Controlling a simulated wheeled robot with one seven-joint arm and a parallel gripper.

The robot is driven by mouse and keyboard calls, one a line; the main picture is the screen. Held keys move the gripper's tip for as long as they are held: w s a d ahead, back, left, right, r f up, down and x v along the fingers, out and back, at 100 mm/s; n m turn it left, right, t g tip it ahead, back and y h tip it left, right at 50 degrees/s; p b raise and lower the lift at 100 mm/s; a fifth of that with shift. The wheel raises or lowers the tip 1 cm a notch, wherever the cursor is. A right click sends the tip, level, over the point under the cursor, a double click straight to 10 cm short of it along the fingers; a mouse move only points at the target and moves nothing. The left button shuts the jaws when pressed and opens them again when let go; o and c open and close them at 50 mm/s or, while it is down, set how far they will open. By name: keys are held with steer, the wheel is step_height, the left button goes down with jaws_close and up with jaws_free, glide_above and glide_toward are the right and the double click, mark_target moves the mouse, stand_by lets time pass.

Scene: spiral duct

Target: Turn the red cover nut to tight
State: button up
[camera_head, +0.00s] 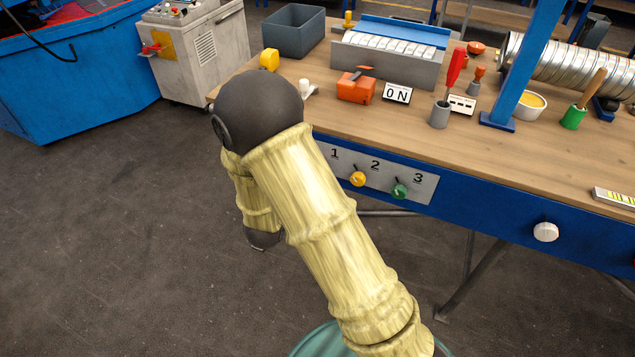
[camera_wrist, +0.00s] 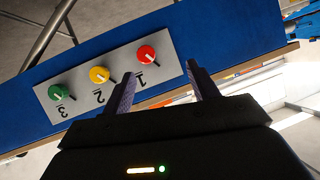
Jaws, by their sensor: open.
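In the wrist view, a red round knob (camera_wrist: 146,53) with a pale pointer sits at label 1 on a grey panel (camera_wrist: 85,66); it is the only red nut-like part I see there. My gripper (camera_wrist: 161,70) is open and empty. Its two fingers point toward the panel, with the red knob a little beyond the tips, nearer the left finger. I cannot tell the exact gap. A yellow knob (camera_wrist: 99,74) at 2 and a green knob (camera_wrist: 57,92) at 3 share the panel. In the head view, the panel (camera_head: 418,184) shows, but my arm hides the red knob.
The panel is on the blue front of a wooden bench (camera_head: 555,160). A white knob (camera_head: 545,232) juts out farther right. On the bench are an orange block (camera_head: 356,90), a grey cup (camera_head: 440,115) and a blue post (camera_head: 522,70).

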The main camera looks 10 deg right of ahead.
steer(key=s+a+f+m+t+h+b, duration=0.1)
steer(key=s+f+t+h+b, duration=0.2)
steer(key=f+h+b, duration=0.1)
steer(key=shift+s+f+h, duration=0.15)
steer(key=shift+f+h, duration=0.55)
steer(key=shift+f, duration=0.05)
steer(key=x, duration=1.7)
steer(key=shift+w+d, duration=0.1)
steer(key=shift+w, duration=0.1)
steer(key=c, duration=1)
